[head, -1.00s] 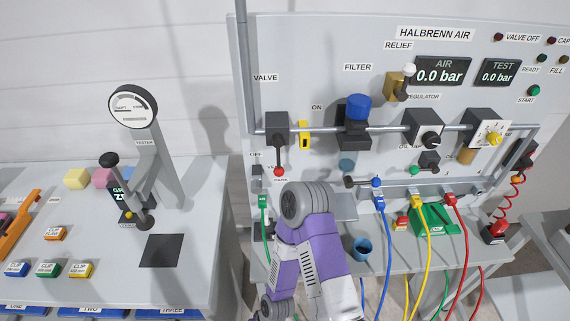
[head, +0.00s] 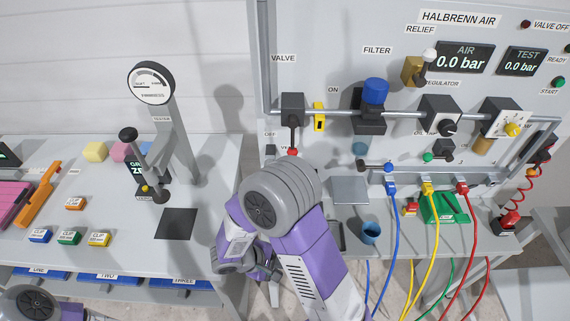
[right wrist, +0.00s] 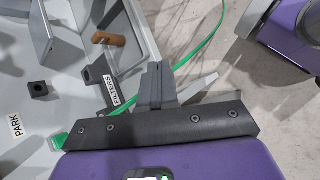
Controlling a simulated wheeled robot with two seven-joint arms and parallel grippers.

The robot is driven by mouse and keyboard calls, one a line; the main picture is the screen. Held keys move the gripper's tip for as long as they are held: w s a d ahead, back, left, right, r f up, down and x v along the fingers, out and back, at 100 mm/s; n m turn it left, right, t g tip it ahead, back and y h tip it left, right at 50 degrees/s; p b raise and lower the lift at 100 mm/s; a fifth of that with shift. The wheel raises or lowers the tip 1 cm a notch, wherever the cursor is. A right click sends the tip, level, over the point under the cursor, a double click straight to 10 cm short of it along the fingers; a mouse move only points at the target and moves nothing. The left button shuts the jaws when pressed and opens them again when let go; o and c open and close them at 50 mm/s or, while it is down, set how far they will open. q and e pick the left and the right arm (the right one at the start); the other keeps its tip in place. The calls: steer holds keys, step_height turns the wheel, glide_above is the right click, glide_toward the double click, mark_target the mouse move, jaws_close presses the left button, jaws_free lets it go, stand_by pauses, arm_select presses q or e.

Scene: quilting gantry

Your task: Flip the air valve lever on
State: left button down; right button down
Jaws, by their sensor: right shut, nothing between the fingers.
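The air valve (head: 292,108) is a dark block at the left end of the pipe on the grey panel. Its lever (head: 292,138) hangs straight down and ends in a red knob (head: 292,153), near the OFF label and away from the ON label (head: 333,90). In the right wrist view my right gripper (right wrist: 157,85) is shut and empty, above the bench area beside a green hose; the lever does not show there. My left gripper is out of view.
A yellow tag (head: 319,117) stands right of the valve, then the blue-topped filter (head: 375,95). A green hose (right wrist: 205,45) crosses the right wrist view. The tester (head: 165,110) stands left, with free wall between.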

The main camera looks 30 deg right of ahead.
mark_target(292, 144)
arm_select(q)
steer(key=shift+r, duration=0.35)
arm_select(e)
steer(key=w+a+r+m+t+h, duration=0.1)
steer(key=w+r+t+h, duration=0.3)
steer(key=r, duration=0.8)
steer(key=w+a+r+m+t+h, duration=0.1)
steer(key=w+r+t+h, duration=0.3)
steer(key=r, duration=0.9)
steer(key=shift+w+r+t, duration=0.25)
steer(key=shift+w+t, duration=0.15)
steer(key=shift+w, duration=0.5)
arm_select(q)
steer(key=shift+p, duration=0.3)
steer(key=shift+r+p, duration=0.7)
arm_select(e)
steer(key=x, duration=1.4)
steer(key=shift+r, duration=0.2)
